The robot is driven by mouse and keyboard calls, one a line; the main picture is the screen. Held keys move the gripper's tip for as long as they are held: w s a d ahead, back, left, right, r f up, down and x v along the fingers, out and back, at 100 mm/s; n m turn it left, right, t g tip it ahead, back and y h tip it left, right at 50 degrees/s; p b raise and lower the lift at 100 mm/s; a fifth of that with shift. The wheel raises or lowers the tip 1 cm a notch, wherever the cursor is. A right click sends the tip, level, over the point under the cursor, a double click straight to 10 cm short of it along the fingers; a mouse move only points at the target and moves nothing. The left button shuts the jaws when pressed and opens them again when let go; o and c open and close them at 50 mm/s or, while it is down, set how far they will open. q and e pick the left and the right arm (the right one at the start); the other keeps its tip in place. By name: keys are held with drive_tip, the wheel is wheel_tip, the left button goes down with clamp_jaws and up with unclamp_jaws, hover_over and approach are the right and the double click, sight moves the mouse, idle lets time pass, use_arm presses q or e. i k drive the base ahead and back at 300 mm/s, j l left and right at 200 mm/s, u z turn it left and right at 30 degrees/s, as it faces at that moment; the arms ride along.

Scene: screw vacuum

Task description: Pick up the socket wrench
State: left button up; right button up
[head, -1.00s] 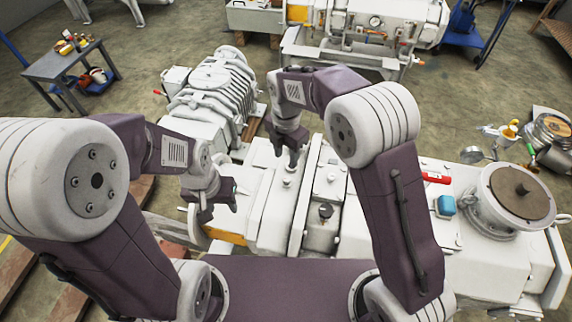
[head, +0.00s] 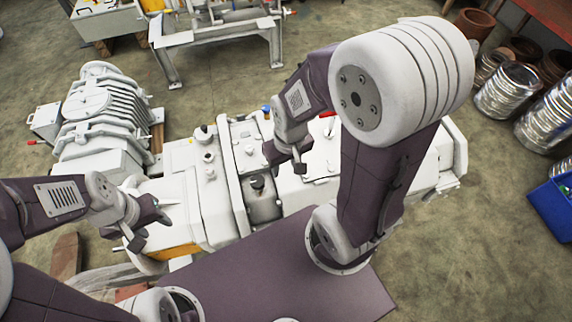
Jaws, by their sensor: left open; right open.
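I cannot make out a socket wrench for certain. A small red item (head: 328,114) lies on top of the large white vacuum machine (head: 190,190), partly cut off by my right arm; its shape is too small to tell. My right gripper (head: 285,163) is open and empty, pointing down over the middle of the machine. My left gripper (head: 147,228) is open and empty at the machine's left end. My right arm hides much of the machine's right part.
A ribbed white pump (head: 95,115) stands behind on the left. A white frame (head: 215,35) stands at the back. Metal cans (head: 507,92), a blue bin (head: 553,208) and a red-topped table (head: 545,18) are at the right. The floor between is clear.

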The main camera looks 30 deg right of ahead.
sight(329, 133)
drive_tip(key=z, duration=1.55)
